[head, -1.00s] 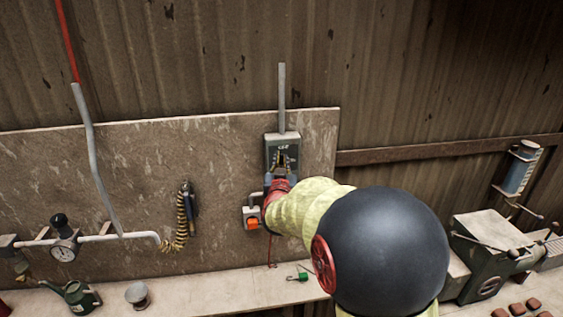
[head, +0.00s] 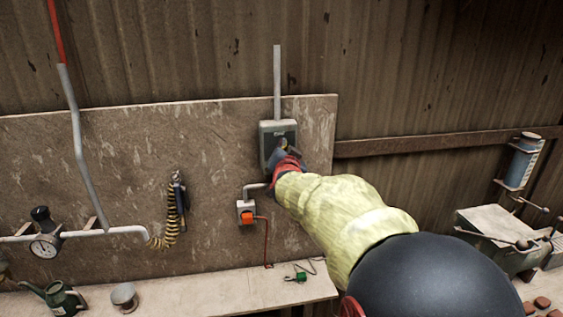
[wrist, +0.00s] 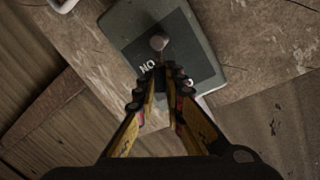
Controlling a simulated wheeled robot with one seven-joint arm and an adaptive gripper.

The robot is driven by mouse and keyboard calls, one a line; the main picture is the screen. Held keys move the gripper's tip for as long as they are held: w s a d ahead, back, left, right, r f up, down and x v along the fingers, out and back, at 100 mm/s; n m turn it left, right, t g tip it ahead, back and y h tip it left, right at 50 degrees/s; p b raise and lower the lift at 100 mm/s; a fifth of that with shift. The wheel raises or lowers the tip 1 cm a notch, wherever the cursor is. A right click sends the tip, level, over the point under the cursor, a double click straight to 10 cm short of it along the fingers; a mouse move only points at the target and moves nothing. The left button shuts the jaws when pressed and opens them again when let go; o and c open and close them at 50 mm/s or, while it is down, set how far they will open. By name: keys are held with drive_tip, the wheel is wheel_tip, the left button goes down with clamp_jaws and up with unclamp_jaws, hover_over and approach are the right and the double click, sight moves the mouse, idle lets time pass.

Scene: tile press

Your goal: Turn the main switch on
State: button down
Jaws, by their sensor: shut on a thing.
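The main switch is a grey-green box (head: 268,133) on the wall board, under a vertical conduit. In the wrist view its dark face plate (wrist: 185,62) shows white lettering, "ON" seen upside down, with more letters partly covered by a finger. My gripper (wrist: 163,76) is at the face of the box and shut on the switch's handle, most of which the fingers hide. In the head view my gripper (head: 284,150) covers the lower right of the box.
A small box with an orange button (head: 246,217) sits below the switch, with a red cable running down to the bench (head: 225,300). A coiled striped hose (head: 173,215) and a pipe with a gauge (head: 43,247) are to the left. A green machine (head: 500,240) stands at right.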

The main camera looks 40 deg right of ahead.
drive_tip(key=f+m+y+b, duration=0.1)
drive_tip(key=m+b, duration=0.2)
drive_tip(key=b, duration=0.3)
drive_tip(key=s+d+f+m+y+b, duration=0.1)
drive_tip(key=m+b, duration=0.2)
drive_tip(key=b, duration=0.3)
drive_tip(key=d+f+m+t+b, duration=0.1)
drive_tip(key=f+m+b, duration=0.1)
drive_tip(key=m+b, duration=0.2)
drive_tip(key=shift+s+d+y+b, duration=0.15)
drive_tip(key=shift+y+b, duration=0.25)
drive_tip(key=shift+b, duration=0.6)
drive_tip(key=c, duration=2.1)
unclamp_jaws()
drive_tip(key=shift+o, duration=0.7)
drive_tip(key=shift+o, duration=0.4)
